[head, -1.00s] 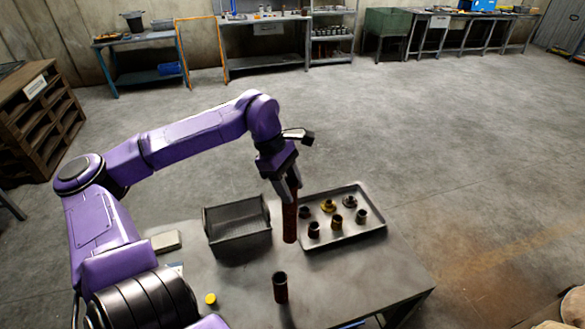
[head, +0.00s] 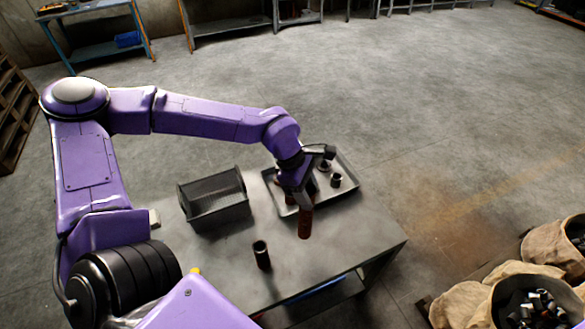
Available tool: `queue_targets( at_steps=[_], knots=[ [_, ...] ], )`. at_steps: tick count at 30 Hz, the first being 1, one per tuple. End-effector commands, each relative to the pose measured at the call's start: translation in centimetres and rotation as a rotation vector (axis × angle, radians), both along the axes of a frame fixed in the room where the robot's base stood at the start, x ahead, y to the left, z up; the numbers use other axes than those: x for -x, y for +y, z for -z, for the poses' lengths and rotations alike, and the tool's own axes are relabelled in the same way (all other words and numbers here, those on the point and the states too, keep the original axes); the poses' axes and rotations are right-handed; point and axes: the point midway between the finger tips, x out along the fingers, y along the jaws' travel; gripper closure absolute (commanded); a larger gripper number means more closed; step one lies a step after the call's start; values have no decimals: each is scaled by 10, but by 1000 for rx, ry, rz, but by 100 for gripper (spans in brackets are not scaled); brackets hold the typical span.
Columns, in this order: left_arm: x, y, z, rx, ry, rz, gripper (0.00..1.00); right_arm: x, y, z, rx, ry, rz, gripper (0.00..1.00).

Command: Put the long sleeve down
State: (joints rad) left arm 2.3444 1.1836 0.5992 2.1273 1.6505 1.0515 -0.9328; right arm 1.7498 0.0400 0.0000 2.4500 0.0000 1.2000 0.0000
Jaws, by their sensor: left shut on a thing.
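The long sleeve (head: 305,223) is a rust-brown tube, roughly upright, in the head view right of centre. My left gripper (head: 304,201) is shut on its upper part, and the fingers hide its top. The sleeve is just in front of the metal tray's near edge, over the grey table (head: 340,238). I cannot tell whether its lower end touches the table top. My right gripper is not in view.
A shorter dark tube (head: 262,255) stands on the table to the front left. The metal tray (head: 352,178) holds several small parts, partly hidden by my arm. Sacks (head: 465,304) stand at lower right.

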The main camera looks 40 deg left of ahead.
Motion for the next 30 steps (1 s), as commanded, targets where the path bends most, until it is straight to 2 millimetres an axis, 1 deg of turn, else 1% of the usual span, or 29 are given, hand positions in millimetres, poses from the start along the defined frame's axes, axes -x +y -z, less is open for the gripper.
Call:
queue_targets(
  at_steps=[1,3,9,15,18,24,28,29,30],
  knots=[
    [0,-6,4,0,-1,4,100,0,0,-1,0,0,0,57],
    [-1,-11,11,-1,-2,2,100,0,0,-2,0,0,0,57],
    [-2,-22,24,1,-2,1,100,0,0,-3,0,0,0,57],
    [-2,-20,49,1,-4,0,100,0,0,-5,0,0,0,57],
    [-3,-20,53,1,-5,0,100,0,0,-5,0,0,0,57],
    [-3,-20,53,2,-6,0,100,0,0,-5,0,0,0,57],
    [-3,-20,56,2,-5,0,100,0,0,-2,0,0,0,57],
    [-2,-20,57,0,-1,0,44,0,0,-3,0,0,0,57],
    [-2,-20,57,0,-1,0,31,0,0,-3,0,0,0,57]
  ],
)
